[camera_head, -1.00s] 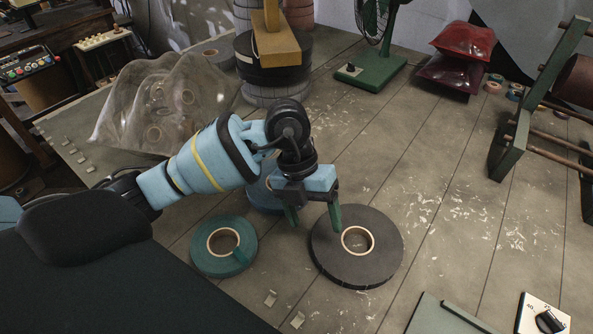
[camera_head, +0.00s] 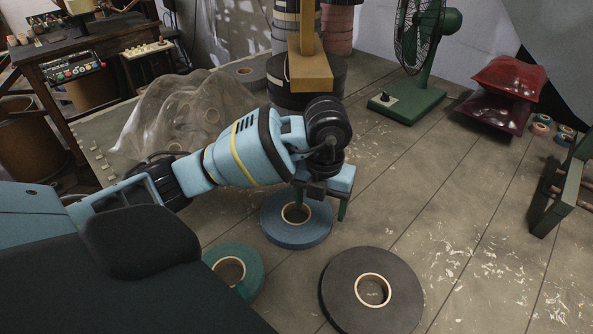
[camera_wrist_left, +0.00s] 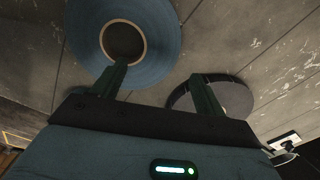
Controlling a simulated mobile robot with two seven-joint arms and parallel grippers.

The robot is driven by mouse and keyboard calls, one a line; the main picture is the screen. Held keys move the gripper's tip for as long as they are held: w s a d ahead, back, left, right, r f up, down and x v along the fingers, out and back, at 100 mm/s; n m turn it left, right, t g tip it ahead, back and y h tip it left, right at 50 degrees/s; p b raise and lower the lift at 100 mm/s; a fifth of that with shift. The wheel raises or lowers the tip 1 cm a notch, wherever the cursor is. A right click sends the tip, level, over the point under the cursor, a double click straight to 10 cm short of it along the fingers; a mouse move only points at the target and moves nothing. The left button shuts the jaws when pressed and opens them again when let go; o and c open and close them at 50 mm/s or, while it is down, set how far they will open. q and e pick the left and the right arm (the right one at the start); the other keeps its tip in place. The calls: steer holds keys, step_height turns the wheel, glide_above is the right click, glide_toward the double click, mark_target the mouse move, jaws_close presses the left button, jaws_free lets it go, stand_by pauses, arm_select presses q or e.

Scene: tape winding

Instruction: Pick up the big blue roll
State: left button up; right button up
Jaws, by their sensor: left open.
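The big blue roll (camera_head: 297,232) lies flat on the table, with a tan core ring around a dark hole. The blue roll also shows at the top of the left wrist view (camera_wrist_left: 160,40). My left gripper (camera_head: 322,208) is open and empty, above the roll's right side. In the left wrist view the gripper's green fingers (camera_wrist_left: 160,85) are spread, one overlapping the roll's near rim by the core, the other off to its right. The height of the fingertips above the roll is hard to tell. My right gripper is not in view.
Behind stand a stack of large rolls (camera_head: 277,85), a green fan (camera_head: 412,105) and red bags (camera_head: 508,78). The right-middle table is mostly clear.

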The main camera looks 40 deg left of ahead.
mark_target(319, 219)
arm_select(q)
steer(key=f, duration=0.5)
steer(key=shift+w+a, duration=0.15)
steer(key=shift+w, duration=0.25)
steer(key=c, duration=1.3)
step_height(319, 219, up, 10)
steer(key=shift+p, duration=0.4)
